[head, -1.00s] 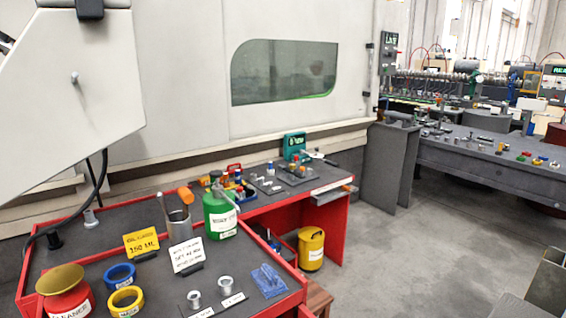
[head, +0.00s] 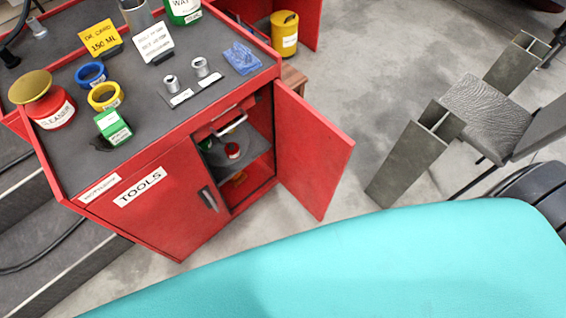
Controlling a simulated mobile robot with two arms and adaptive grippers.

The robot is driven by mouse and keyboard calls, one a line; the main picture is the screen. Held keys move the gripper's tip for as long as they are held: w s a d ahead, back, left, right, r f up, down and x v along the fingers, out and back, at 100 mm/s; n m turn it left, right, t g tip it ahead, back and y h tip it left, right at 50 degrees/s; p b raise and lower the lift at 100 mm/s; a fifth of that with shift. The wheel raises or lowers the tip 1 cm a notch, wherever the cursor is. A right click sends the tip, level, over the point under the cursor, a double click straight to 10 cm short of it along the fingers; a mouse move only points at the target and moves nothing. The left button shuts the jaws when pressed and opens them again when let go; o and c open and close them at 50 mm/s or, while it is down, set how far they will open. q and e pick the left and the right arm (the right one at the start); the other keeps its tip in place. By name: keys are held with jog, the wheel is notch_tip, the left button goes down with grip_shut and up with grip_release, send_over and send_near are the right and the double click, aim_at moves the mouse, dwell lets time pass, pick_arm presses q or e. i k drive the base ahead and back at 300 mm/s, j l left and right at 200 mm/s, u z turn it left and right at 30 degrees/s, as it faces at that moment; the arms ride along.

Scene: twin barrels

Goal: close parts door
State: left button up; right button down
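The red cabinet (head: 140,215) stands at the left of the head view. Its right door (head: 312,150) is swung wide open, showing its red face at the cabinet's right side. Through the opening I see a grey shelf (head: 258,146) with a small red item (head: 233,151) on it. The left door, labelled TOOLS (head: 165,190), is shut and has a dark handle (head: 208,199). Neither of my grippers shows in the head view.
The cabinet top (head: 140,85) holds cards, tape rings, a red container (head: 52,108) and a green box (head: 113,126). Metal beams (head: 415,155) and a grey chair (head: 490,115) stand at the right. A large turquoise surface (head: 380,265) fills the bottom. Grey floor lies between door and beams.

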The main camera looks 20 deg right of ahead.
aim_at(313, 154)
jog(key=l+u, duration=0.5)
jog(key=k+l+u, duration=0.2)
jog(key=l+u, duration=0.3)
jog(key=l, duration=0.15)
jog(key=k+l, duration=0.1)
jog(key=l, duration=0.3)
jog(key=k+l+u, duration=0.1)
jog(key=l, duration=0.25)
jog(key=k+l, duration=0.15)
jog(key=l, duration=0.2)
jog(key=k+l, duration=0.15)
jog(key=l, duration=0.25)
jog(key=k+l+u, duration=0.1)
jog(key=l, duration=0.25)
jog(key=k, duration=0.65)
jog(key=i+j, duration=0.1)
jog(key=j, duration=0.3)
jog(key=i+j, duration=0.1)
jog(key=j, duration=0.3)
